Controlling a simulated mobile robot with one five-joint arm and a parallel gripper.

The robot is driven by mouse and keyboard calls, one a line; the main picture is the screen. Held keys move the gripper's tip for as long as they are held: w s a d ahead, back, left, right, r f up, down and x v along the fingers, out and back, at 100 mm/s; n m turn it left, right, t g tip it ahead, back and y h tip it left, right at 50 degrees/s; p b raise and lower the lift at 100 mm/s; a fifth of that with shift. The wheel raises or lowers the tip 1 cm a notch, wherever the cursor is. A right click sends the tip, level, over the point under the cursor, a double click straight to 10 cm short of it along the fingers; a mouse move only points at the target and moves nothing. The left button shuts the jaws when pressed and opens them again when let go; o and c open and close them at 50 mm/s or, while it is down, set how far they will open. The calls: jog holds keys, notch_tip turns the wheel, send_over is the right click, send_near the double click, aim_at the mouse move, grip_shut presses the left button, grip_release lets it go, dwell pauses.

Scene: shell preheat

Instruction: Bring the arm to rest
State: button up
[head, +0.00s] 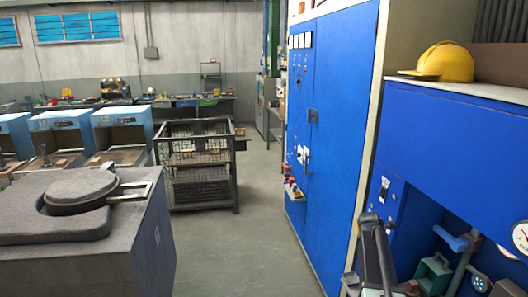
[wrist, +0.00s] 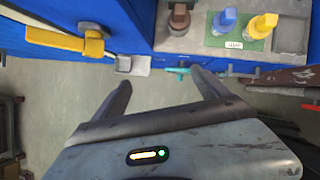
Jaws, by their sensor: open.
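My gripper (wrist: 160,78) is open in the wrist view, with its two dark fingers spread and nothing between them. The fingers point toward a blue panel face with grey floor beneath. In the head view a dark part of my arm shows at the lower right, in front of the blue machine (head: 450,135); its fingertips are hard to make out there.
In the wrist view a yellow handle (wrist: 65,39) sticks out at the left. A yellow hard hat (head: 445,62) sits on the machine. A wire cage (head: 200,165) stands mid-floor; the aisle (head: 235,240) is clear.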

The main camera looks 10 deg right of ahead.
jog(key=s+a+f+m+y, duration=0.1)
jog(key=s+a+m+y, duration=0.15)
jog(key=a, duration=1.25)
jog(key=s+a+f+m+y, duration=0.1)
jog(key=s+a+m, duration=0.25)
jog(key=a, duration=1.15)
jog(key=s+a+m+g, duration=0.1)
jog(key=s+a+m, duration=0.3)
jog(key=m, duration=0.4)
jog(key=s+a+m+g+y, duration=0.1)
jog(key=s+a+m, duration=0.3)
jog(key=s+m, duration=0.3)
jog(key=shift+f+m, duration=0.3)
jog(key=shift+m, duration=0.3)
jog(key=shift+s+d, duration=0.1)
